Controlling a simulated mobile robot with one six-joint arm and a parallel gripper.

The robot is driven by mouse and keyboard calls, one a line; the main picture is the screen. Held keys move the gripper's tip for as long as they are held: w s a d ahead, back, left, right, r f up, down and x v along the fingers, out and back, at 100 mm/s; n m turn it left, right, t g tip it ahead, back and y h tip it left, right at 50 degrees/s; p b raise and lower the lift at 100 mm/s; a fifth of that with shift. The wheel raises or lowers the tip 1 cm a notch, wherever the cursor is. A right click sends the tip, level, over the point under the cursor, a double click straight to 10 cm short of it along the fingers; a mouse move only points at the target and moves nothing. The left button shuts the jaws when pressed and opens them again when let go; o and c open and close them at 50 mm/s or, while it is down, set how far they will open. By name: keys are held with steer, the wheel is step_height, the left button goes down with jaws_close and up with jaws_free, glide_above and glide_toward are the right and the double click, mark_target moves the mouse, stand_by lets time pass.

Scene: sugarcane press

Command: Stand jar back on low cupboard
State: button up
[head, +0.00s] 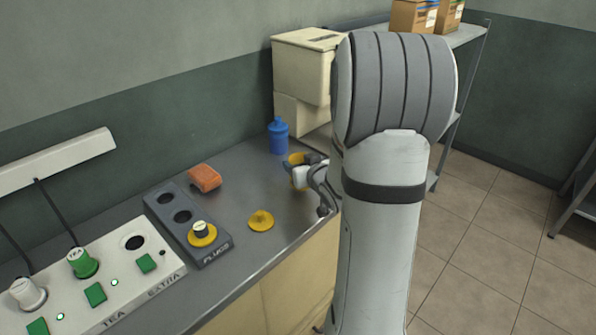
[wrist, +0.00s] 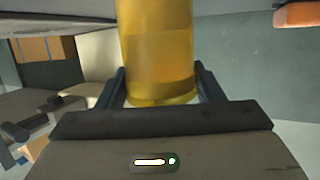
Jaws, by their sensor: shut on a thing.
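A yellow jar (wrist: 155,50) is held between the two fingers of my gripper (wrist: 158,88) in the wrist view. In the head view a small yellow part of the jar (head: 295,159) shows at my gripper (head: 310,174), near the counter's right edge. My arm hides much of that area. I cannot tell whether the jar touches the grey top. The grey counter top (head: 235,165) sits over beige cupboard fronts (head: 300,270).
A blue bottle (head: 278,136) stands behind the gripper, before a beige machine (head: 300,70). An orange block (head: 204,178), a yellow cap (head: 261,220), a dark plug board (head: 188,224) and a white socket panel (head: 120,275) lie to the left. A shelf (head: 468,33) stands behind.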

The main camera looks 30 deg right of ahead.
steer(key=shift+f, duration=0.75)
steer(key=shift+f, duration=0.15)
steer(key=o, duration=1.3)
